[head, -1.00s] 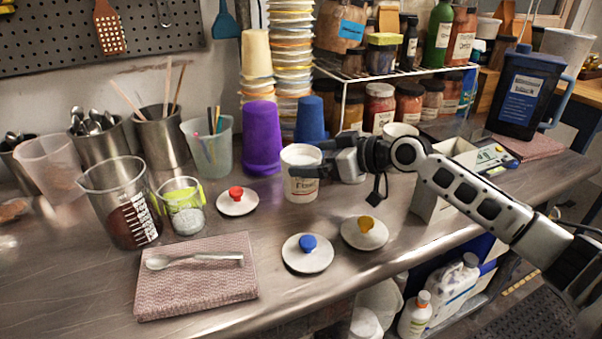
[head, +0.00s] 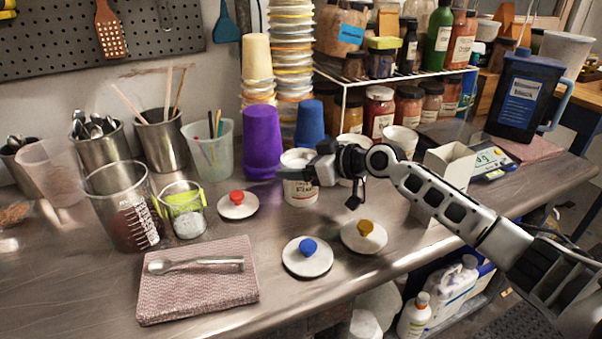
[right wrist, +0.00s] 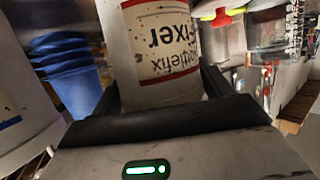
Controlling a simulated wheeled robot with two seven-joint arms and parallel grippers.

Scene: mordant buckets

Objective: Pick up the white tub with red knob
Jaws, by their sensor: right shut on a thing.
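The white tub (head: 300,194) with a red-printed label stands on the steel counter in the head view, its top partly hidden by my right gripper. It also shows in the right wrist view (right wrist: 165,45), where the label reads "Fixer" upside down. A white lid with a red knob (head: 237,204) lies on the counter to the left of the tub, apart from it. My right gripper (head: 288,174) is shut on the tub, with a dark finger across its front. I cannot see the tub clear of the counter. My left gripper is not in view.
Lids with a blue knob (head: 307,256) and a yellow knob (head: 364,236) lie in front. A purple cup (head: 262,143) and a blue cup (head: 309,124) stand close behind the tub. A white box (head: 446,166) stands to the right. Beakers stand at left.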

